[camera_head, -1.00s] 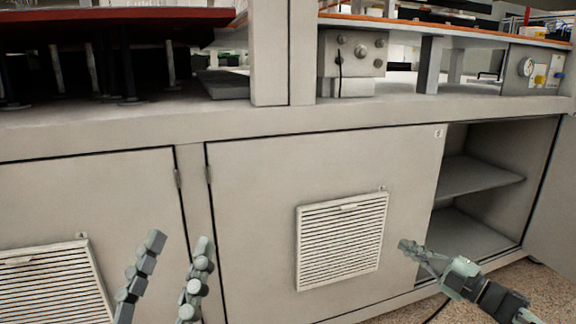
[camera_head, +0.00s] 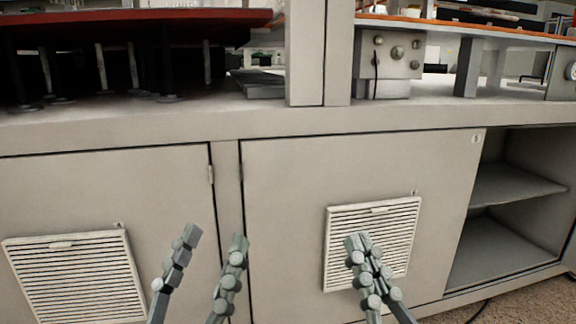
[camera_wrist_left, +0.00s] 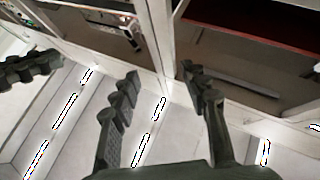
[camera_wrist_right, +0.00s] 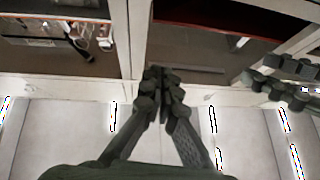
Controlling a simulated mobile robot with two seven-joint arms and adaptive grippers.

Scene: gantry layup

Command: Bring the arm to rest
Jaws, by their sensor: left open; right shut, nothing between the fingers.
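My left gripper (camera_head: 210,240) points up in front of the grey cabinet, its two fingers spread apart with nothing between them. It also shows in the left wrist view (camera_wrist_left: 160,80). My right gripper (camera_head: 360,242) is to its right, in front of a louvred vent, with its fingers together and empty. In the right wrist view its fingertips (camera_wrist_right: 163,75) meet. Both grippers appear clear of the cabinet, though the exact gap cannot be told.
The grey cabinet (camera_head: 290,180) fills the view, with vents (camera_head: 75,280) in its doors. An open compartment with shelves (camera_head: 515,188) is at the right. Above the ledge are a red panel (camera_head: 130,25) on dark posts and a control box (camera_head: 388,55). Floor (camera_head: 535,290) shows lower right.

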